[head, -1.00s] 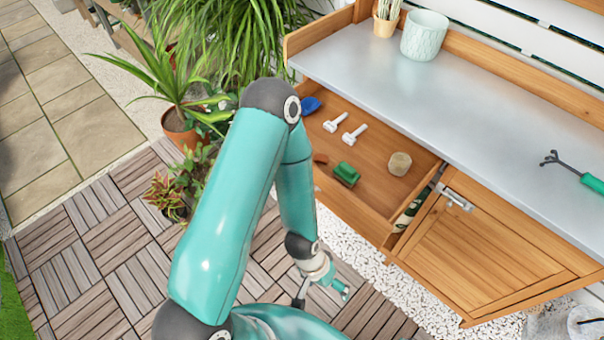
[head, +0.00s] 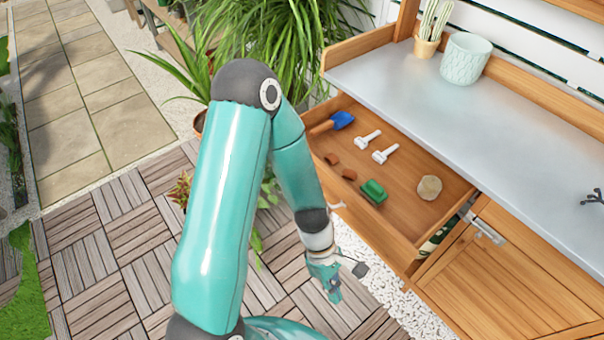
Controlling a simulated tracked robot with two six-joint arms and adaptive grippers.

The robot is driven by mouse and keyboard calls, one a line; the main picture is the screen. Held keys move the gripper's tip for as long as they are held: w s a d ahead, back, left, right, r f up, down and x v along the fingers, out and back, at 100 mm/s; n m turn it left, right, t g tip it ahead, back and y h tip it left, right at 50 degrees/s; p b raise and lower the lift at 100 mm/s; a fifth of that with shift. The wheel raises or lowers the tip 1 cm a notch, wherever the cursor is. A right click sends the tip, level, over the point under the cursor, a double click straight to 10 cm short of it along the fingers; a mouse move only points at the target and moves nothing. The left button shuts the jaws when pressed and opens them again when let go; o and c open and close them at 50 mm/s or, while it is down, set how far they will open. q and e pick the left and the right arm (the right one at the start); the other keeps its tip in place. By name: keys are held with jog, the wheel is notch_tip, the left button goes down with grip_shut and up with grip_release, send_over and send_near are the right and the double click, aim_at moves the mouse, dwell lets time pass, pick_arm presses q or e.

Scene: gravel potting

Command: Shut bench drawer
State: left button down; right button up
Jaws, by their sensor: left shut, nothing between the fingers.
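The wooden bench drawer (head: 408,212) is pulled out from under the metal-topped potting bench (head: 440,110), and its inside is in plain view. My left gripper (head: 338,284) is shut and empty. It points down in front of the drawer, over the deck side, and appears apart from the drawer front. My left forearm covers part of the view beside the drawer's left end. My right gripper is not in view.
In the drawer lie a blue scoop (head: 340,121), white labels (head: 384,151), a green item (head: 373,191) and a round beige item (head: 429,187). A mint pot (head: 465,58) and a cactus pot (head: 427,45) stand on the bench. Plants are behind my arm.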

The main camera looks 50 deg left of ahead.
pick_arm(q)
jog(key=w+a+r+n+t+b, duration=0.4)
jog(key=w+a+r+n+t, duration=0.25)
jog(key=a+r+n, duration=0.4)
jog(key=s+a+r+n+t+y+b, duration=0.2)
jog(key=a+r+n+y, duration=0.1)
jog(key=a, duration=0.5)
jog(key=s+a+r+n+t+y+b, duration=0.2)
jog(key=a+r+b, duration=0.1)
jog(key=a, duration=0.5)
jog(key=w+a+r+b+x, duration=0.1)
jog(key=w+r+b+x, duration=0.1)
jog(key=x, duration=1.1)
jog(key=shift+d, duration=0.3)
jog(key=shift+w+a, duration=0.1)
jog(key=shift+w, duration=0.05)
